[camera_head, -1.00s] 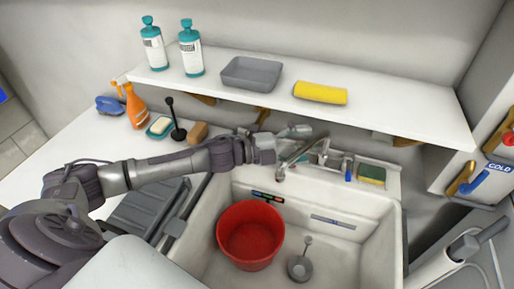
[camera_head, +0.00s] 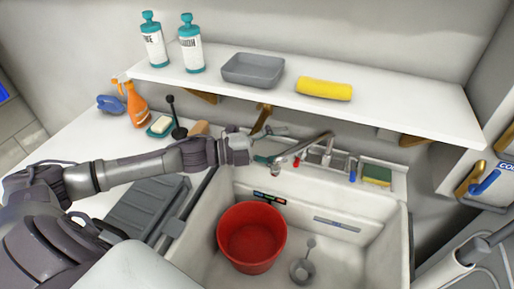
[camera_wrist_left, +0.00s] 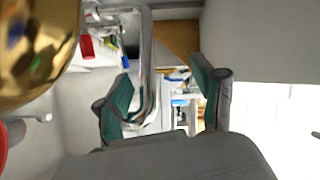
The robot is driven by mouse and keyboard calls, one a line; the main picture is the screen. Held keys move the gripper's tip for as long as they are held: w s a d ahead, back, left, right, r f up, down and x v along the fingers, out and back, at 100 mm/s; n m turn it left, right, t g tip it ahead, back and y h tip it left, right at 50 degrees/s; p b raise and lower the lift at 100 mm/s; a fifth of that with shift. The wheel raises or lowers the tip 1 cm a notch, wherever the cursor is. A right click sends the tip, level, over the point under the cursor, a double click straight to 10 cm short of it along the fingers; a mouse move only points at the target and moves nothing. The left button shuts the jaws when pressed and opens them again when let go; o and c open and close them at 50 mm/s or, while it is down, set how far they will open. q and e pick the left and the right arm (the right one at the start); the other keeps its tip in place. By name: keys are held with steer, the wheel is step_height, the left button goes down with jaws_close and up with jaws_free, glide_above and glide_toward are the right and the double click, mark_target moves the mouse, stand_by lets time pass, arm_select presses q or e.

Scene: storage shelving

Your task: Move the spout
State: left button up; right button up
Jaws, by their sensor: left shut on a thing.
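The metal spout (camera_head: 308,146) of the sink tap slants over the back of the sink, its outlet toward the left. My left gripper (camera_head: 270,146) is at the spout's outlet end, below the shelf. In the left wrist view, the spout (camera_wrist_left: 148,60) runs as a shiny bent pipe between the two green-padded fingers (camera_wrist_left: 164,100), close to the left finger. The gripper is shut on it, though the contact is hard to see. My right gripper does not show.
A red bucket (camera_head: 252,238) and a grey strainer (camera_head: 303,268) are in the sink. A white shelf (camera_head: 400,110) with brown brackets overhangs the tap. A sponge (camera_head: 377,175) lies right of the tap. A gold rounded thing (camera_wrist_left: 35,50) is close in the left wrist view.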

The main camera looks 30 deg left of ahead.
arm_select(q)
steer(key=r+v, duration=0.1)
steer(key=v, duration=0.5)
steer(key=shift+s+h, duration=0.3)
steer(key=shift+s, duration=0.2)
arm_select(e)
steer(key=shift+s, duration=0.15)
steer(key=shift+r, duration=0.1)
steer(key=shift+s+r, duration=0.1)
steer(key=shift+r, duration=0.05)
